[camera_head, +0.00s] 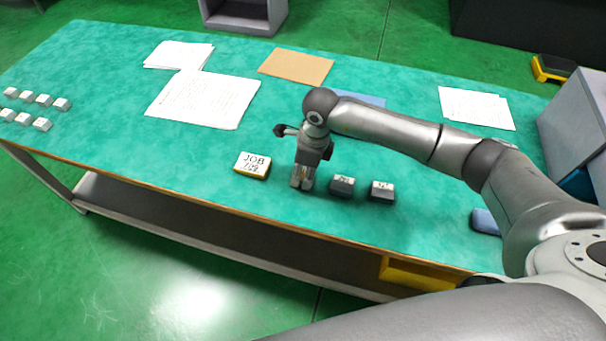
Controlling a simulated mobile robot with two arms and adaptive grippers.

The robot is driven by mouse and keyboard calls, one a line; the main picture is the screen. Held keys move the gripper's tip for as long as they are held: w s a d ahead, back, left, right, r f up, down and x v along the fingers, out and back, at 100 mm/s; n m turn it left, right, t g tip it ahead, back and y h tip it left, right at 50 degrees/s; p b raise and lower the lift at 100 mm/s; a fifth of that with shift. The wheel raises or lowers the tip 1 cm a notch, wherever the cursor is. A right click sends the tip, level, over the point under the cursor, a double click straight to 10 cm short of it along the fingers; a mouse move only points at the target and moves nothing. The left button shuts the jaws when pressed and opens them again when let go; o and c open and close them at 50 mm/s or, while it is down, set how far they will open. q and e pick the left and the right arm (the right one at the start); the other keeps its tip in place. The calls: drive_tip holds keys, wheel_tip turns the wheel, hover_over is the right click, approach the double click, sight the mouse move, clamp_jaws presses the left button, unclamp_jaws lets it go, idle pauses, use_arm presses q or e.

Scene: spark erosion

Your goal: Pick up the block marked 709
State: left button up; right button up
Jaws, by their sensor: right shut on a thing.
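My right gripper (302,184) points down at the green bench top near its front edge. It is shut on a small block that the fingers almost wholly hide, so its mark cannot be read. Just right of it stand two dark grey blocks with white labelled tops, a nearer one (342,187) and a farther one (382,191); their marks are too small to read surely. Left of the gripper lies a yellow-edged plate (252,166) lettered JOB and what looks like 709. My left gripper is not in view.
The green bench (110,130) has several small white blocks (42,100) at its left end. Paper sheets (205,100), a tan folder (296,66) and another sheet (476,108) lie farther back. A blue item (486,221) lies at the right front. The left middle is clear.

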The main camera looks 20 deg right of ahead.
drive_tip(key=shift+w+r, duration=0.1)
clamp_jaws()
